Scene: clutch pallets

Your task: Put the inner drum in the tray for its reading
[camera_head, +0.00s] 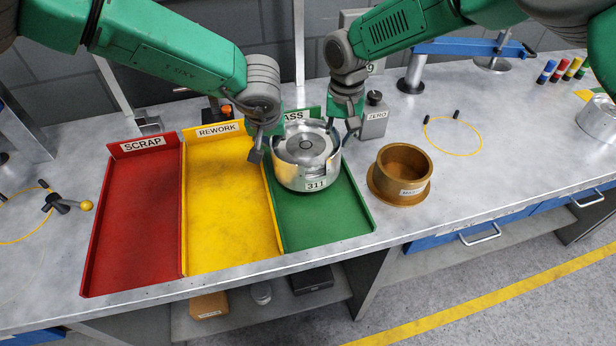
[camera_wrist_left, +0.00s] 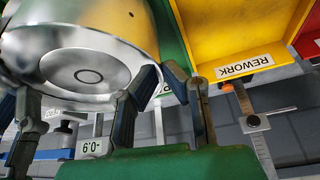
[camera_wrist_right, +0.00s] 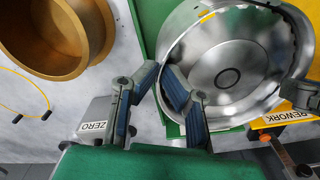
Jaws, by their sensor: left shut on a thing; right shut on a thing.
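The inner drum (camera_head: 308,176) is a silvery metal cylinder marked 311. It is upright over the back part of the green tray (camera_head: 340,232), whose sign is partly hidden behind it. I cannot tell whether it rests on the tray floor. My left gripper (camera_head: 264,143) is shut on the drum's left rim; in the left wrist view the fingers (camera_wrist_left: 164,76) meet at the drum's wall (camera_wrist_left: 125,30). My right gripper (camera_head: 345,122) is shut on the right rim; the right wrist view shows its fingers (camera_wrist_right: 165,72) at the drum's edge (camera_wrist_right: 200,45).
The yellow REWORK tray (camera_head: 228,215) and red SCRAP tray (camera_head: 130,225) lie to the left. A brown ring-shaped part (camera_head: 402,174) stands right of the green tray. A grey ZERO block (camera_head: 374,120) stands behind it. A yellow circle (camera_head: 453,135) on the bench is empty.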

